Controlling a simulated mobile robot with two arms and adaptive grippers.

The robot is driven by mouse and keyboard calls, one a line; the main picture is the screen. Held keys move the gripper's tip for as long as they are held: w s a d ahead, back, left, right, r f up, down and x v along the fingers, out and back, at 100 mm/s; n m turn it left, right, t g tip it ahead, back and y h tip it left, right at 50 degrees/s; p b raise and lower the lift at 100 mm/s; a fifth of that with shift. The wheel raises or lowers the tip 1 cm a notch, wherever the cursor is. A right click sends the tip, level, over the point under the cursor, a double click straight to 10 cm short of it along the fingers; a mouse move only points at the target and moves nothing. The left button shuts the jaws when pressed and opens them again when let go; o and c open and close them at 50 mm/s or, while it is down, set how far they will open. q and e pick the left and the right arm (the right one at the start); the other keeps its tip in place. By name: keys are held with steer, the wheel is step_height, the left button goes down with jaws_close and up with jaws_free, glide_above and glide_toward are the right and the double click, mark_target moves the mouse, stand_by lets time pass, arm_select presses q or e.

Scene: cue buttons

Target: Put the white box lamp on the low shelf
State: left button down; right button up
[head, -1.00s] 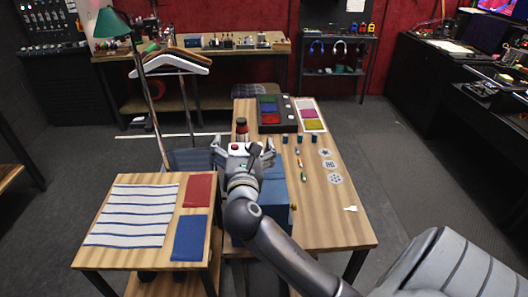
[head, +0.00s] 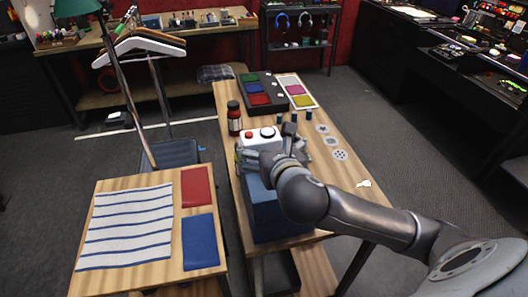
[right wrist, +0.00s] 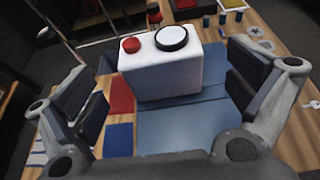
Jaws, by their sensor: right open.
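The white box lamp (head: 259,139) stands upright at the near part of the long table, at the back of a blue box (head: 272,215). It has a red button and a round, dark-rimmed white disc on top. My right gripper (head: 268,154) is open around the lamp, partly hiding it. In the right wrist view the lamp (right wrist: 165,72) sits between the spread fingers of the gripper (right wrist: 168,98), with gaps on both sides. A low wooden shelf board (head: 315,270) shows beneath the long table, partly hidden. My left gripper is out of view.
A red-and-black bottle (head: 234,118) stands close left of the lamp. A side table (head: 110,275) holds a striped cloth, with a red and a blue mat.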

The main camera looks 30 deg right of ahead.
mark_target(261, 138)
steer(key=shift+x, duration=1.2)
steer(key=shift+w+f+p, duration=0.2)
steer(key=shift+w+p, duration=0.25)
steer(key=shift+w, duration=0.1)
steer(key=p+x, duration=0.1)
steer(key=x, duration=0.2)
steer(key=shift+d+f, duration=0.1)
steer(key=shift+f, duration=0.15)
steer(key=shift+w+d+f, duration=0.1)
steer(key=shift+w+f, duration=0.1)
steer(key=shift+w, duration=0.3)
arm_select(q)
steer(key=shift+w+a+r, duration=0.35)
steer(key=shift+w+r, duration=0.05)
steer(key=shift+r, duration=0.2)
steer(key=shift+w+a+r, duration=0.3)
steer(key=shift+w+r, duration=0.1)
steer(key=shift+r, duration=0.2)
arm_select(e)
steer(key=c, duration=1.3)
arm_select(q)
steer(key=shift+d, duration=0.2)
